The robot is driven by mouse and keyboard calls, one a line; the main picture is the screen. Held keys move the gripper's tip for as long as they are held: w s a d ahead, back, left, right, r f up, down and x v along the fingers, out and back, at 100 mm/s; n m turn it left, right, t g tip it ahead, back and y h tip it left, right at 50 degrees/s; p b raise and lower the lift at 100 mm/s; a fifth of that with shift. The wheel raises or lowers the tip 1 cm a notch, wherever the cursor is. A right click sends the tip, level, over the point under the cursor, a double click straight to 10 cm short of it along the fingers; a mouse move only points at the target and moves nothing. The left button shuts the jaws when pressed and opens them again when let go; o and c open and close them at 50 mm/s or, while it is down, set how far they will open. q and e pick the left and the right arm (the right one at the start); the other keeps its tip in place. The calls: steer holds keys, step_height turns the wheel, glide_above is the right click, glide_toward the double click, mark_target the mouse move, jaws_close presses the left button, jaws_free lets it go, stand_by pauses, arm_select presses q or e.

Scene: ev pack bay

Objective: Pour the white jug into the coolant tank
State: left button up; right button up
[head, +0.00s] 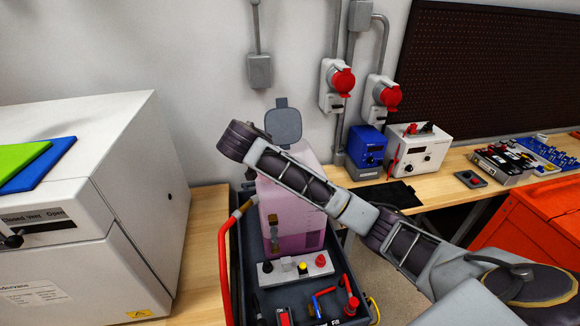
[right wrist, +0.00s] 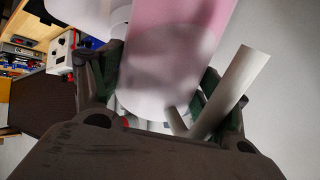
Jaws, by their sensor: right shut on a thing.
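The coolant tank (head: 285,220) is a pale pink translucent box with a darker pink lower part, standing in a dark tray below the wall. A grey round lid-like flap (head: 284,126) stands upright behind its top. My right arm crosses in front of the tank in the head view, and its gripper is hidden there. In the right wrist view my right gripper (right wrist: 155,95) is shut, with a pink-tinted pale rounded body between its dark fingers, which appears to be the white jug (right wrist: 165,75). A pale slanted strip shows beside the right finger. My left gripper is out of view.
A white cabinet (head: 70,210) stands at left. The tray (head: 245,240) also holds a panel with coloured knobs (head: 296,268), and a red hose (head: 224,265) runs along its left side. A blue box (head: 366,147) and a white instrument (head: 418,148) stand on the right-hand bench.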

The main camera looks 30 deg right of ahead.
steer(key=shift+w+d+r, duration=0.1)
steer(key=shift+d+r, duration=0.05)
steer(key=shift+r, duration=0.15)
steer(key=shift+f, duration=0.1)
steer(key=shift+w+d+f+g+y, duration=0.15)
steer(key=shift+f+g+y, duration=0.1)
steer(key=shift+f+y, duration=0.2)
steer(key=shift+s+d+f+g+y, duration=0.15)
steer(key=shift+f+g+y, duration=0.1)
steer(key=shift+f+y, duration=0.2)
steer(key=shift+w+d, duration=0.1)
steer(key=shift+w, duration=0.05)
steer(key=shift+d+m, duration=0.2)
steer(key=shift+m, duration=0.1)
steer(key=shift+w+d+f+m+g+y, duration=0.15)
steer(key=shift+w+d+f+g+y, duration=0.15)
steer(key=shift+d+y, duration=0.35)
steer(key=shift+w+d+f+m+g+y, duration=0.15)
steer(key=shift+d+f+g+y, duration=0.2)
steer(key=shift+y, duration=0.6)
stand_by(0.9)
steer(key=shift+w+d+r+g+y, duration=0.2)
steer(key=shift+d+y, duration=0.1)
steer(key=shift+d, duration=0.15)
steer(key=shift+w+d+r+g+y, duration=0.2)
steer(key=shift+d+y, duration=0.1)
steer(key=shift+d, duration=0.15)
steer(key=shift+d+r+y, duration=0.1)
steer(key=shift+y, duration=0.2)
stand_by(0.5)
